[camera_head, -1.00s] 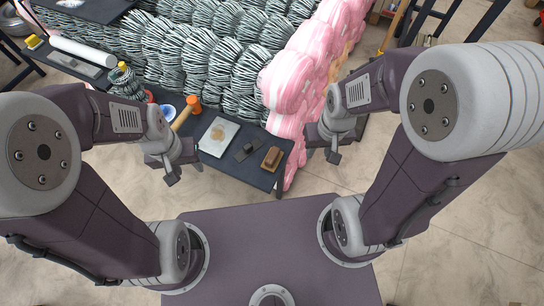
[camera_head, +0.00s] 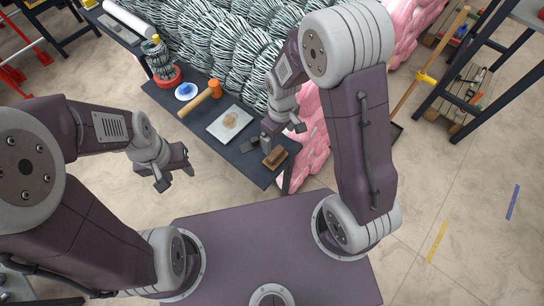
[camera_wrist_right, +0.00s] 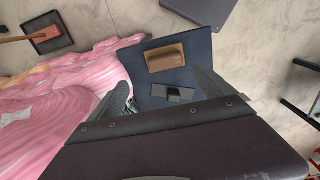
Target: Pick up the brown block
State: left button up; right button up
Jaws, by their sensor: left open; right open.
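The brown block (camera_head: 275,157) lies near the right end of the dark table (camera_head: 247,168). It also shows in the right wrist view (camera_wrist_right: 166,58), just beyond and between the open fingers. A small dark block (camera_head: 250,145) lies beside it and also shows in the right wrist view (camera_wrist_right: 173,94). My right gripper (camera_head: 283,132) is open and empty, above the table close to the brown block, without visible contact. My left gripper (camera_head: 175,177) is open and empty, off the table's front edge to the left.
A white tray (camera_head: 230,124), a hammer (camera_head: 200,98), a blue-filled dish (camera_head: 186,91) and a red-based spool (camera_head: 164,76) stand left along the table. Large striped wire coils (camera_head: 215,45) and pink coils (camera_head: 312,125) crowd behind and right. The floor in front is clear.

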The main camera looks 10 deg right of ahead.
aim_at(276, 153)
jog(key=shift+s+a+f, duration=0.2)
jog(key=shift+s+f, duration=0.15)
jog(key=shift+f, duration=0.15)
jog(key=shift+a, duration=0.15)
notch_tip(276, 153, down, 4)
jog(key=shift+r, duration=0.25)
jog(key=shift+f, duration=0.3)
jog(key=f, duration=0.2)
jog(key=f+b, duration=0.1)
jog(key=f, duration=0.1)
jog(key=shift+w+a+f, duration=0.1)
jog(key=shift+a, duration=0.1)
jog(key=shift+w+f, duration=0.1)
jog(key=shift+f, duration=0.3)
jog(key=c, duration=1.5)
jog(key=shift+r, duration=0.2)
